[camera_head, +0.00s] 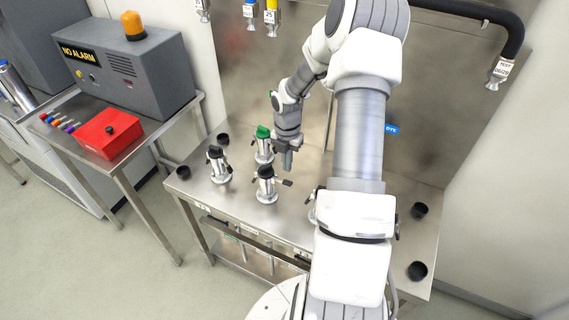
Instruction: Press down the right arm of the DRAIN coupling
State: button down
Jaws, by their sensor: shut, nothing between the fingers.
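Several couplings stand upright on the steel table (408,238). A left one with a black top (219,166), one with a green top (263,145) and a front one with a black top (266,184) show clearly. The front one has a dark lever arm sticking out to its right. Another coupling (312,212) is mostly hidden behind my arm. I cannot read which one is DRAIN. My gripper (287,168) is shut and empty, pointing down just right of the green-topped coupling and above and behind the front one's right arm. Whether it touches anything is unclear.
Black cups (419,210) stand near the table's corners. Hose ends (272,20) hang above the back, and a black hose (480,14) hangs at right. A side table at left bears a grey NO ALARM box (130,70) and a red box (108,133).

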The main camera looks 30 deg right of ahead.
aim_at(287, 182)
jog(key=shift+f, duration=0.15)
notch_tip(287, 182, down, 9)
jog(key=b, duration=0.8)
jog(key=shift+f+b, duration=0.15)
jog(key=shift+b, duration=0.25)
jog(key=shift+w+a+f+b, duration=0.1)
jog(key=shift+w+f+b, duration=0.1)
jog(key=shift+f, duration=0.3)
jog(key=shift+w+a+f+b, duration=0.1)
jog(key=shift+w+f, duration=0.05)
jog(key=shift+f, duration=0.3)
jog(key=shift+s+d+r+p, duration=0.3)
jog(key=shift+s+r+p, duration=0.2)
jog(key=shift+r+p, duration=0.3)
notch_tip(287, 182, up, 6)
jog(key=p, duration=0.5)
jog(key=shift+f, duration=0.25)
